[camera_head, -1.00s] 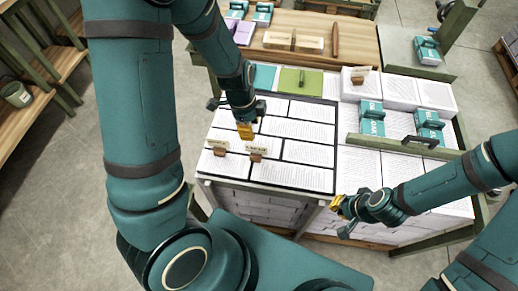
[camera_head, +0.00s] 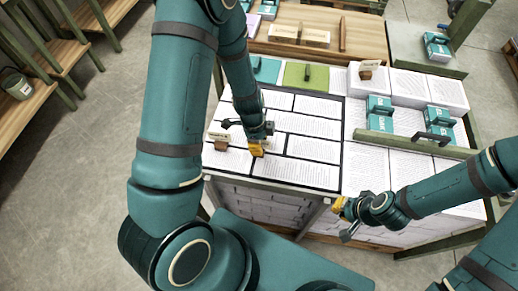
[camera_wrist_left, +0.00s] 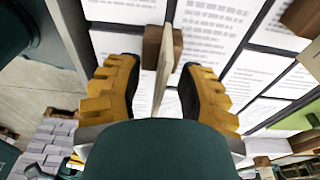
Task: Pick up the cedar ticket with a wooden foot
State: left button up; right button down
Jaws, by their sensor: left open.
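In the left wrist view a thin pale ticket (camera_wrist_left: 164,66) stands edge-on in a brown wooden foot (camera_wrist_left: 152,46). My left gripper (camera_wrist_left: 158,88) is open, with one yellow fingertip on each side of this ticket, apart from it. I cannot read which label says cedar. My right gripper (camera_head: 345,212) hangs at the table's front edge; its opening is unclear.
Printed sheets in a dark-framed board (camera_head: 310,174) lie under the tickets.

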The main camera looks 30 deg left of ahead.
pick_arm(q)
jog(key=shift+f, duration=0.45)
grip_shut()
jog(key=shift+r, duration=0.1)
